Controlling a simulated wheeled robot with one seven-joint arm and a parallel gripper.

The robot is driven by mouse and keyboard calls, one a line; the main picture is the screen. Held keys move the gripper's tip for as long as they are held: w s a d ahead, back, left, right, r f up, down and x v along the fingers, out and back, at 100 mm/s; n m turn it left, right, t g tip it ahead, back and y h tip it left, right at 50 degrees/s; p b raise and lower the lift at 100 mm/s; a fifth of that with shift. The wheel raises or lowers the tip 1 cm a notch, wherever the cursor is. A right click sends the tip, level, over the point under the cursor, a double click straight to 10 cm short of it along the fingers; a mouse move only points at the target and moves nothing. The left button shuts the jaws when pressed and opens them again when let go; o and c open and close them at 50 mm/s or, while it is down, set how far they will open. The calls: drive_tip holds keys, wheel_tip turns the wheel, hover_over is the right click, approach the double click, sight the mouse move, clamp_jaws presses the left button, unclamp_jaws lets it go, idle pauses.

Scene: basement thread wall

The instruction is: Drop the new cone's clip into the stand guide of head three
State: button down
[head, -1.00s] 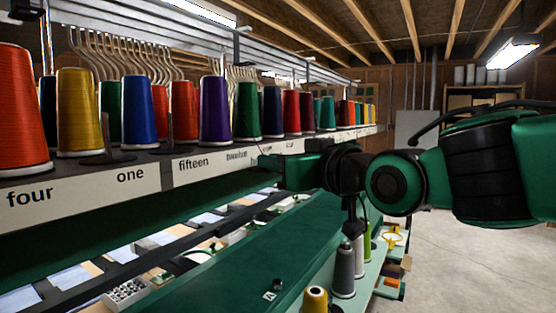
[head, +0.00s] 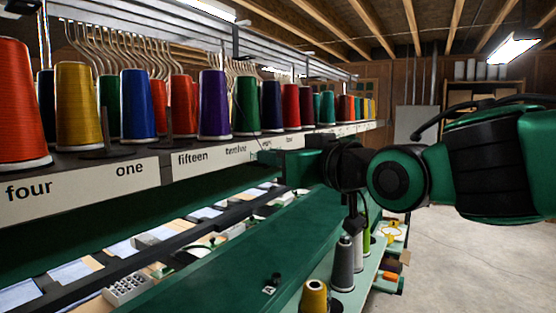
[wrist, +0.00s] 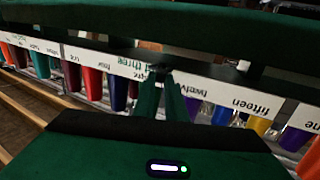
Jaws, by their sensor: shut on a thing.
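My gripper (wrist: 162,76) shows in the wrist view with its two green fingers close together, pointing at the thread wall's label strip. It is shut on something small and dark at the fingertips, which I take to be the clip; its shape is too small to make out. A label that seems to read "three" (wrist: 133,64) is just left of the fingertips, upside down. In the head view my gripper (head: 264,158) is at the shelf's label strip, just right of the "twelve" label (head: 242,148). The stand guide cannot be told apart there.
Several thread cones, such as a purple one (head: 214,105) and a green one (head: 246,106), stand along the shelf above the labels. A green machine beam (head: 220,262) runs below my arm. Grey and yellow cones (head: 314,297) stand lower right. The floor at right is clear.

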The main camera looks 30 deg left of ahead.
drive_tip(key=c, duration=1.7)
unclamp_jaws()
